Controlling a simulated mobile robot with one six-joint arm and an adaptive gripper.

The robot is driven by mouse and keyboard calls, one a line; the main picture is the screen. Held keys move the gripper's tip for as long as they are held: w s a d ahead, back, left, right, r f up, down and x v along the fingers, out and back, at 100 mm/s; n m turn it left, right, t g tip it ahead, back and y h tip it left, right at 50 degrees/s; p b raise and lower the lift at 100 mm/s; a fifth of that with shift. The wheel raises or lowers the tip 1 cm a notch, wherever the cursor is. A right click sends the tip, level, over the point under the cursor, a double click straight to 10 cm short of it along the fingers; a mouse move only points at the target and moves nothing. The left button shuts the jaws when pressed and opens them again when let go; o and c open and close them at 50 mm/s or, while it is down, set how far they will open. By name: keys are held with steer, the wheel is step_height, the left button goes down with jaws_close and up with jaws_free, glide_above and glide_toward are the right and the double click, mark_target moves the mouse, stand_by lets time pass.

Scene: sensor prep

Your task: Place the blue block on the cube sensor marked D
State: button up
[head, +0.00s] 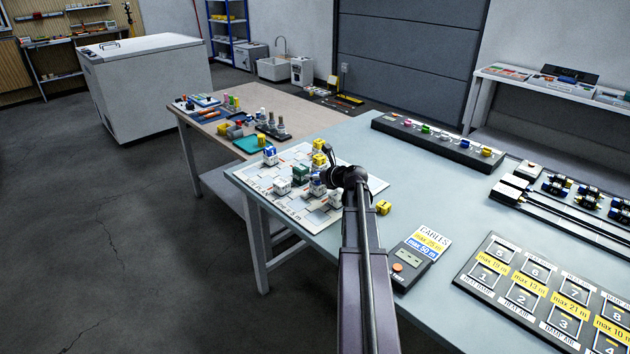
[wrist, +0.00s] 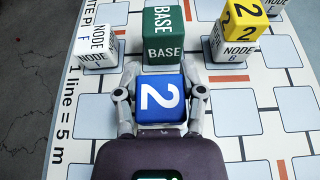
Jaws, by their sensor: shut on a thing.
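A blue block (wrist: 159,103) with a white 2 on its face is held between the fingers of my gripper (wrist: 159,105). In the head view my gripper (head: 323,181) is over the printed board, close to the green BASE block (head: 300,173). The wrist view shows that BASE block (wrist: 163,38) just ahead of the blue block. No letter D can be read in either view.
The NODE F cube (wrist: 95,45) stands left of BASE. The NODE B cube (wrist: 232,52) stands right of it with a yellow 2 block (wrist: 243,15) on top.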

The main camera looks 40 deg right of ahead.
steer(key=shift+f, duration=0.15)
steer(key=shift+f, duration=0.1)
steer(key=o, duration=1)
steer(key=shift+r, duration=0.25)
steer(key=p+v, duration=0.4)
steer(key=v, duration=0.8)
steer(key=shift+p, duration=0.35)
steer(key=shift+f, duration=0.1)
